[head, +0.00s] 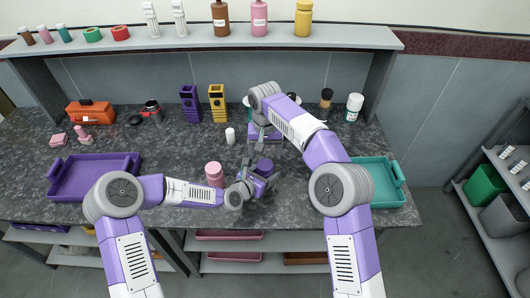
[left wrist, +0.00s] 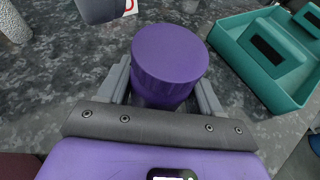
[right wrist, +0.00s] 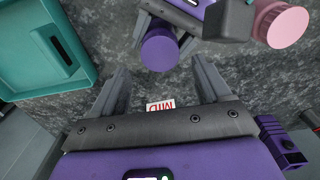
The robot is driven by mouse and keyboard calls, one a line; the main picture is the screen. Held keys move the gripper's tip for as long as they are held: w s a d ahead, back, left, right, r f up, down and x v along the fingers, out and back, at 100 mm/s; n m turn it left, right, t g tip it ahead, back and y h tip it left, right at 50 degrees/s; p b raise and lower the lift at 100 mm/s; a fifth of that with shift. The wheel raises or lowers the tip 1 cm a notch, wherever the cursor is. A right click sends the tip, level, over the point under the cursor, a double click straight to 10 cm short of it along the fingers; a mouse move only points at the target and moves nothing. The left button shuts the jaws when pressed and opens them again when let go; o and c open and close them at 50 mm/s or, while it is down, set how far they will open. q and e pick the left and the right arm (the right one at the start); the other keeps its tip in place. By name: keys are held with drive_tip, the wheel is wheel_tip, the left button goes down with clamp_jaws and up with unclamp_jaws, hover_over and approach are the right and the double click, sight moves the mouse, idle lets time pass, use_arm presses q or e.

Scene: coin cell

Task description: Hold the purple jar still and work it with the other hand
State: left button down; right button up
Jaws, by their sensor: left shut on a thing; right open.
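The purple jar (head: 265,166) stands upright near the front middle of the counter, its round lid uppermost. In the left wrist view the jar (left wrist: 168,58) sits between the two fingers of my left gripper (left wrist: 162,82), which is shut on its body below the lid. My left gripper (head: 256,180) comes in from the front left in the head view. My right gripper (head: 263,149) is open and empty, behind the jar. In the right wrist view the jar (right wrist: 160,48) shows beyond my right fingertips (right wrist: 161,78), apart from them.
A pink jar (head: 214,174) stands close left of my left gripper. A teal tray (head: 390,192) lies to the right, a purple tray (head: 64,186) far left. A small white bottle (head: 230,136) and purple and yellow holders (head: 217,104) stand behind. A shelf (head: 220,43) runs above the back.

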sight(265, 164)
wheel_tip(265, 164, up, 2)
drive_tip(key=m, duration=0.3)
drive_tip(key=shift+r, duration=0.2)
drive_tip(key=shift+r+m, duration=0.15)
drive_tip(key=shift+m, duration=0.65)
drive_tip(key=shift+f, duration=3.85)
